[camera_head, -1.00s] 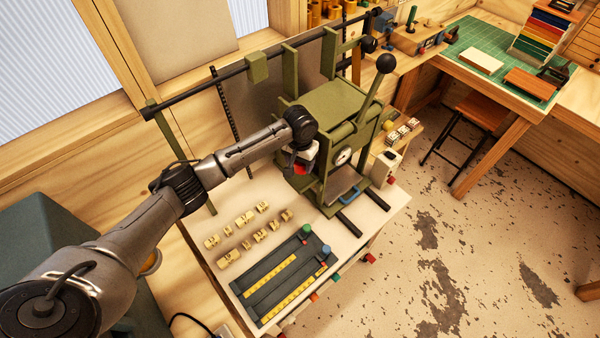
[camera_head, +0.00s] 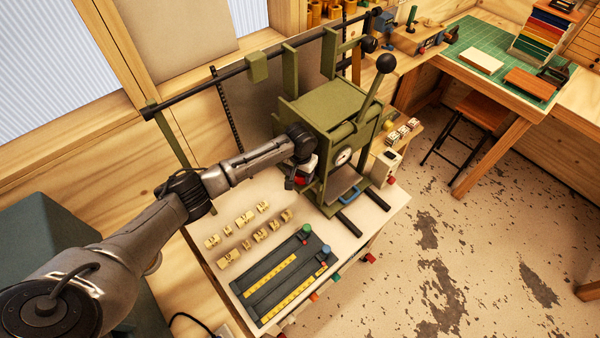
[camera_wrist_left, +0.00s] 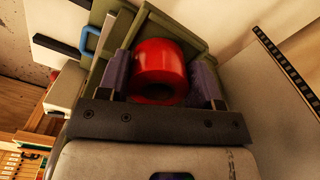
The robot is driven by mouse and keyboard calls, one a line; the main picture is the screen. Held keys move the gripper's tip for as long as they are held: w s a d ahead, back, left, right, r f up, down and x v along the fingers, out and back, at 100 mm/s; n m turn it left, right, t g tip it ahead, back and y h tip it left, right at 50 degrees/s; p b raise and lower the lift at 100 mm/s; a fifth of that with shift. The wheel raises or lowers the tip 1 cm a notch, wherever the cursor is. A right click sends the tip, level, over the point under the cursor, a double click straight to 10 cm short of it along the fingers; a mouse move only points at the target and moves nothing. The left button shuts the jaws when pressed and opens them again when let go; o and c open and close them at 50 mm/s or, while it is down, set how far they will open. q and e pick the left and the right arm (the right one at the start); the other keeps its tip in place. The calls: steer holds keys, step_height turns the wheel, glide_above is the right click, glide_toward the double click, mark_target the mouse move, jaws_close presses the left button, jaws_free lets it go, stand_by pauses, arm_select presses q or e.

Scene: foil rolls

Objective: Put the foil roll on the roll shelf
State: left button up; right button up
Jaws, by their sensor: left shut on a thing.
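The foil roll (camera_wrist_left: 168,57) is a short, glossy red cylinder with a dark hole, large in the left wrist view. My left gripper (camera_wrist_left: 160,74) is shut on it, one finger on each side. In the head view the left gripper (camera_head: 298,181) is at the left side of the olive-green press (camera_head: 332,102), and the roll is mostly hidden. Behind the roll in the wrist view is an olive open-fronted holder (camera_wrist_left: 198,36), which looks like the roll shelf. I cannot tell whether the roll touches it. My right gripper is not in view.
A pale bench (camera_head: 213,270) carries the press, several brass type blocks (camera_head: 245,218) and a dark tray with yellow rulers (camera_head: 268,296). The press lever with a black knob (camera_head: 386,63) rises at the right. A beige control box (camera_head: 384,166) stands right of the press.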

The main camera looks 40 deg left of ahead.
arm_select(q)
steer(key=shift+f, duration=0.1)
steer(key=o, duration=1)
step_height(320, 180, up, 12)
steer(key=shift+r, duration=0.15)
